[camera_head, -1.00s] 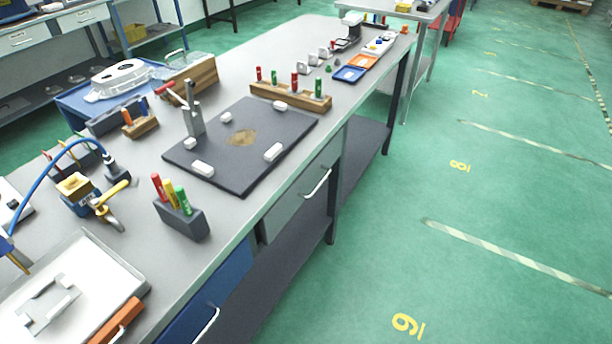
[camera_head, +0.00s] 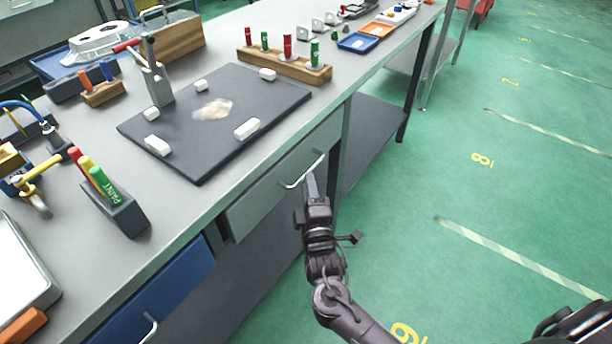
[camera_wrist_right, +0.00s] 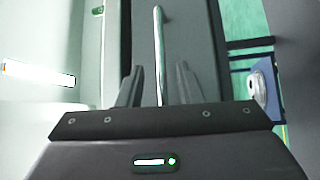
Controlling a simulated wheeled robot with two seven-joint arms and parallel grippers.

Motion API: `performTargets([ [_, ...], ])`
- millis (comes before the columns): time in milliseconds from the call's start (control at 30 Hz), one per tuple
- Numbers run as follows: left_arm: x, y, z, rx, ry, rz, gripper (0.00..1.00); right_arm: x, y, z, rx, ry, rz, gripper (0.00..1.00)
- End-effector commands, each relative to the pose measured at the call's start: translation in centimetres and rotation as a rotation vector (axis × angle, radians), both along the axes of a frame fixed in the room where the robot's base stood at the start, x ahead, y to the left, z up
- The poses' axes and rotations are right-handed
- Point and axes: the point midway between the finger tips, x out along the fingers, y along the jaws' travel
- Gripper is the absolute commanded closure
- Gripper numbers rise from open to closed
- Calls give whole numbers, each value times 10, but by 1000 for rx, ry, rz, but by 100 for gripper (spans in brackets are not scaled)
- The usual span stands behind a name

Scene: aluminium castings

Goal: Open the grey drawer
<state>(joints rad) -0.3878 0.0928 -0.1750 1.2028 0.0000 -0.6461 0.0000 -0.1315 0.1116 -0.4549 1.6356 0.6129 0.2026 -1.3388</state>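The grey drawer (camera_head: 262,197) is under the bench top and looks closed. Its bar handle (camera_head: 296,184) is silver. In the right wrist view, the handle (camera_wrist_right: 159,42) runs between the two spread fingers of my right gripper (camera_wrist_right: 159,84), with space on both sides. The drawer front (camera_wrist_right: 193,40) lies behind it. The gripper is open, and I cannot tell whether either finger touches the handle. My left gripper is not in view.
A blue drawer (camera_head: 165,292) is nearer along the same bench (camera_head: 205,185). A dark mat (camera_head: 190,135) with white blocks, a marker holder (camera_head: 118,210) and a wooden rack (camera_head: 285,66) stand on top. The green floor (camera_head: 400,215) beside the bench is clear.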

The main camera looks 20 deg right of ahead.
Motion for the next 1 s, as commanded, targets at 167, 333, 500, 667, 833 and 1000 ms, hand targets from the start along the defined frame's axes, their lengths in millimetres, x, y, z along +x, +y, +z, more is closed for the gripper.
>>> performTargets([
  [167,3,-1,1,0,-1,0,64,28,-4,3,0,1,0,68],
  [333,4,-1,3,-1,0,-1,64,41,-5,5,1,2,1,68],
  [500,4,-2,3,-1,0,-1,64,43,-6,5,2,4,2,68],
  [667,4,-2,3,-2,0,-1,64,42,-6,5,2,4,2,73],
  [833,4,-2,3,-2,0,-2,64,42,-6,5,2,4,2,95],
  [1000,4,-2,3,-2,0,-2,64,42,-6,4,2,4,2,100],
])
